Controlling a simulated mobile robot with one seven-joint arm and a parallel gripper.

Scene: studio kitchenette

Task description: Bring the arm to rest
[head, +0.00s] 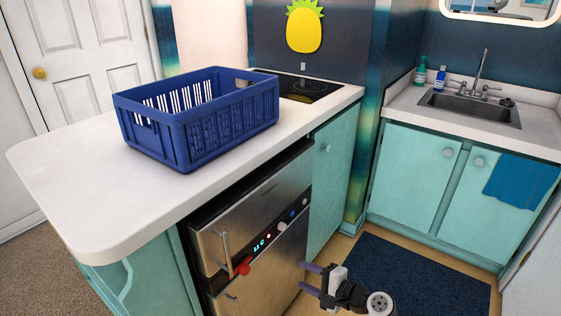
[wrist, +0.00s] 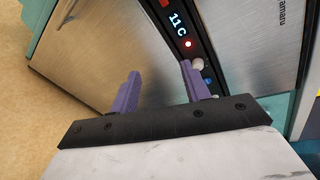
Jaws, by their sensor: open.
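My gripper (head: 311,279) shows at the bottom of the head view, in front of the steel appliance (head: 270,195) under the counter. In the wrist view the two purple fingers of my gripper (wrist: 157,88) stand apart with nothing between them. My gripper is open and empty. Beyond the fingers, the wrist view shows the appliance's steel front (wrist: 120,45) and its dark control strip with a lit display reading 11 C. I cannot tell the exact gap between the fingertips and the appliance.
A blue crate (head: 232,126) stands on the white counter (head: 75,160), with a black cooktop (head: 300,86) behind it. A sink (head: 470,108) is at the right, above teal cabinets (head: 409,170). A dark blue mat (head: 440,275) covers the floor right of my gripper.

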